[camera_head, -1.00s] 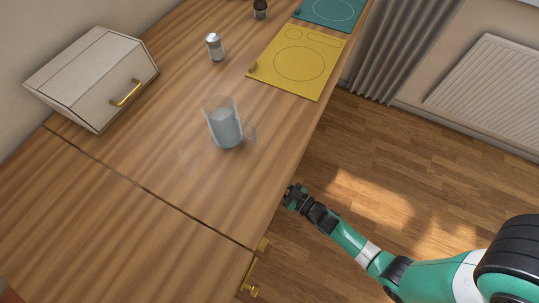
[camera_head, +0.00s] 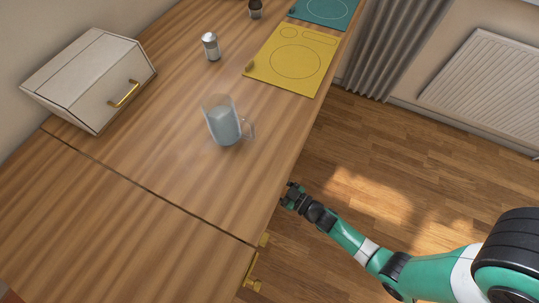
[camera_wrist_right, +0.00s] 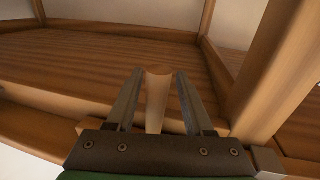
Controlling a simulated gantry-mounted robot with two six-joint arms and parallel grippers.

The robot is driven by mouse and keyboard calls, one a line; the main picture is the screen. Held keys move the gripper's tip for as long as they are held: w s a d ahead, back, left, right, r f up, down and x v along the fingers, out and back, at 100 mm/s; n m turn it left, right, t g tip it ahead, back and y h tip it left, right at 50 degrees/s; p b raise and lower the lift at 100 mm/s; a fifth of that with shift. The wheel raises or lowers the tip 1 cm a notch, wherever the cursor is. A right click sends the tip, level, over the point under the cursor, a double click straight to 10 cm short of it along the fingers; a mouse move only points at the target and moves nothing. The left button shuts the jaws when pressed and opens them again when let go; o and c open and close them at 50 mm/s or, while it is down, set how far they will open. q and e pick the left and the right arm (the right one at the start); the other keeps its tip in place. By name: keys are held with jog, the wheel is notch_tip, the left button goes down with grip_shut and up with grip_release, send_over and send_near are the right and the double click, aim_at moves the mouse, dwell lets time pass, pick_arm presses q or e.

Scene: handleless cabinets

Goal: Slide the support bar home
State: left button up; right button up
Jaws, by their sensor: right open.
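In the right wrist view a pale wooden bar with a rounded end, which looks like the support bar (camera_wrist_right: 157,103), lies between the two fingers of my right gripper (camera_wrist_right: 160,75). The fingers are open, with a narrow gap on each side of the bar. Behind it is a wooden cabinet interior (camera_wrist_right: 80,58) with a brown board and posts. In the head view my right gripper (camera_head: 290,194) is at the counter's front edge, below its top. The bar is hidden there. My left gripper is not in view.
The wooden counter (camera_head: 165,150) carries a glass jug (camera_head: 222,122), a shaker (camera_head: 211,46), a yellow board (camera_head: 290,62) and a white box with a brass handle (camera_head: 85,75). Brass handles (camera_head: 252,272) stick out from the front. The floor (camera_head: 400,150) to the right is clear.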

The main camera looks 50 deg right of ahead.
jog(key=s+p, duration=0.4)
jog(key=s, duration=0.7)
jog(key=shift+s, duration=0.35)
